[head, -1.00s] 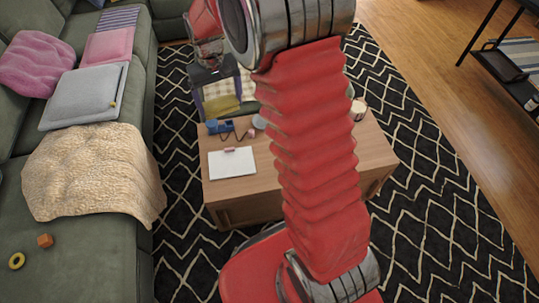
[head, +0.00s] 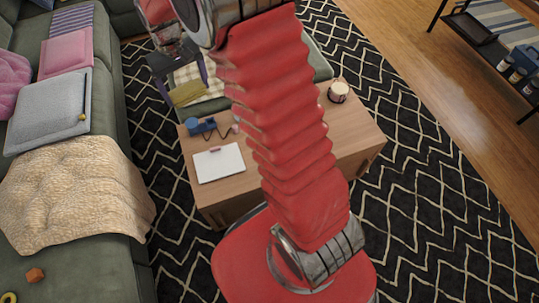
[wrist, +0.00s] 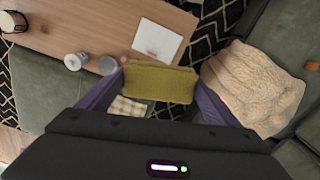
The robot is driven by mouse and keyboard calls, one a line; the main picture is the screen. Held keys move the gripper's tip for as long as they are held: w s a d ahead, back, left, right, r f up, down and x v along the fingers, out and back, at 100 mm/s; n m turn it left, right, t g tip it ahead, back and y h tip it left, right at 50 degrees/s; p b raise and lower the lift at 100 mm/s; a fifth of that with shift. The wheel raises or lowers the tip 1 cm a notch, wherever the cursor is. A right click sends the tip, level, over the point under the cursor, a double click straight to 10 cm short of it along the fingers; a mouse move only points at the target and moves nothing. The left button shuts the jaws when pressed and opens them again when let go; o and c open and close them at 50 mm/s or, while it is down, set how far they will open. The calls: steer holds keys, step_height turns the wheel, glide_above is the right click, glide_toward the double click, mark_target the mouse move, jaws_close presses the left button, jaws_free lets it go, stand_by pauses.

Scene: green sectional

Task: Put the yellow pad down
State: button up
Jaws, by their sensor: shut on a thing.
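The yellow pad (wrist: 160,83) is held between the two purple fingers of my gripper (wrist: 160,88) in the wrist view, one finger at each end. In the head view the pad (head: 188,93) hangs beyond the far edge of the wooden coffee table, with my gripper (head: 180,78) around it. A green padded seat (head: 306,62) lies beyond the table, and a checkered cloth or cushion (head: 208,75) shows behind the pad. I cannot tell how high the pad is above what lies below.
The wooden table (head: 235,190) bears a white notepad (head: 218,163), a blue object (head: 200,126) and a candle jar (head: 338,92). The green sofa (head: 113,110) at left holds a beige blanket (head: 70,190) and cushions. The patterned rug (head: 420,180) is open at right.

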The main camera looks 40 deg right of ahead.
steer(key=shift+a, duration=0.1)
steer(key=s+d+f+m, duration=0.1)
steer(key=d+f, duration=0.6)
steer(key=f, duration=0.2)
steer(key=s+d+f+m, duration=0.1)
steer(key=d+f, duration=0.5)
steer(key=f, duration=0.4)
steer(key=s+d+f, duration=0.4)
steer(key=f, duration=0.3)
steer(key=s+d+f+m, duration=0.1)
steer(key=s+d+f, duration=0.4)
steer(key=f, duration=0.3)
steer(key=shift+s+f, duration=0.15)
steer(key=shift+f, duration=0.05)
steer(key=shift+f, duration=0.1)
steer(key=shift+f, duration=2.85)
steer(key=shift+f, duration=0.1)
steer(key=shift+f, duration=1.95)
